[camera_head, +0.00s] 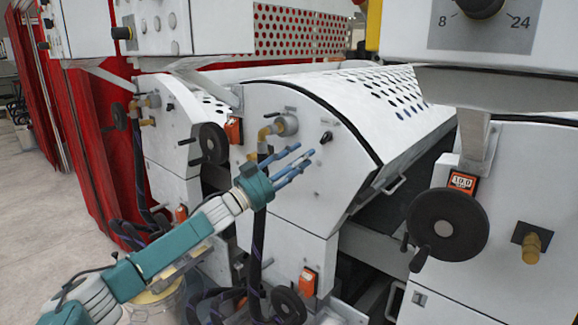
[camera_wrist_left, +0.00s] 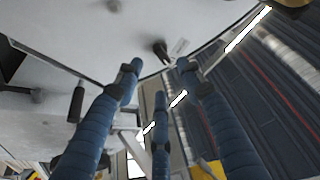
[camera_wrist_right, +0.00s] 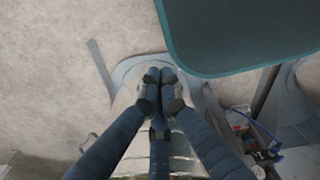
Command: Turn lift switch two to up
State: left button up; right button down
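A small black switch (camera_head: 326,137) sits on the white side panel (camera_head: 275,190) of the middle roller unit, near its curved edge. It also shows in the left wrist view (camera_wrist_left: 163,50), with a small grey label beside it. Its label cannot be read, so I cannot tell its number or setting for sure. My left gripper (camera_head: 304,156) is open and empty, its blue fingers pointing at the panel just below and left of the switch, apparently apart from it. My right gripper (camera_wrist_right: 160,76) has its fingertips together, nothing visible between them, above the floor; it is outside the head view.
A black handwheel (camera_head: 447,225) and brass knob (camera_head: 532,245) are on the right unit. Another handwheel (camera_head: 209,144) and a brass valve fitting (camera_head: 278,127) stick out left of the switch. Hoses (camera_head: 257,235) hang below. Open floor (camera_head: 45,220) lies at left.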

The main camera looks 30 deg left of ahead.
pick_arm(q)
jog(key=shift+v, duration=2.15)
